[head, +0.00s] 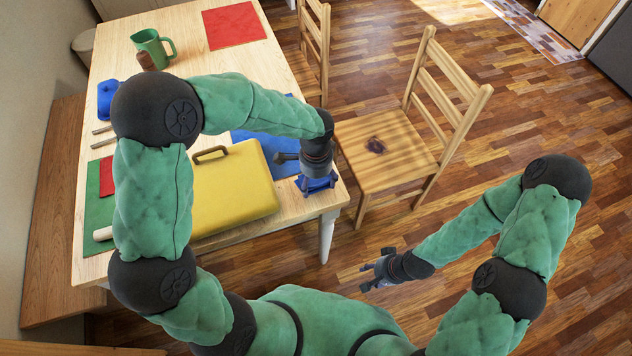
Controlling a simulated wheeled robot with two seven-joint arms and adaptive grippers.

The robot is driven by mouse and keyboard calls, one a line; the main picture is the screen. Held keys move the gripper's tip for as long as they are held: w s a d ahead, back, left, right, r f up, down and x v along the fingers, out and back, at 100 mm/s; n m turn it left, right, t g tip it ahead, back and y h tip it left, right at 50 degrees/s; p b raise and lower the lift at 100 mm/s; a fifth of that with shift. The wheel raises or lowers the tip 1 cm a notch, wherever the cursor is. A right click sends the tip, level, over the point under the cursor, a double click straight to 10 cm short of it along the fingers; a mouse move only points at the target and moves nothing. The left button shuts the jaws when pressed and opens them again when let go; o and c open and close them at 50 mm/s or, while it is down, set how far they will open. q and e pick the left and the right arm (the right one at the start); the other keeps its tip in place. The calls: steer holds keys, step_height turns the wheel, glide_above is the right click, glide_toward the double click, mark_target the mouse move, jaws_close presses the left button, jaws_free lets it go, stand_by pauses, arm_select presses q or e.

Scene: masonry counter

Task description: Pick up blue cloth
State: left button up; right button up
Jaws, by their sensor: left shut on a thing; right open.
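The blue cloth (262,140) lies on the wooden table, right of the yellow case and partly hidden by my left forearm and wrist. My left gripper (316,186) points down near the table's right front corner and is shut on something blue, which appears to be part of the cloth. The wrist hides much of the grip, and I cannot tell whether the held part is lifted. My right gripper (370,275) is open and empty, over the floor right of the table.
On the table (283,213) are a yellow case (235,190), a green jug (150,47), a red cloth (234,25), a blue lidded dish (107,97) and a green mat (97,210). A wooden chair (385,150) stands close by on the right.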

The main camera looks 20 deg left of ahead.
arm_select(q)
steer(key=s+d+r+p, duration=0.2)
steer(key=s+r, duration=0.3)
steer(key=s, duration=0.1)
steer(key=s+d+r+p, duration=0.2)
steer(key=s+r+p, duration=0.1)
steer(key=s+r, duration=0.2)
steer(key=shift+s+d+r, duration=0.25)
steer(key=shift+s+d, duration=0.05)
steer(key=shift+s, duration=0.85)
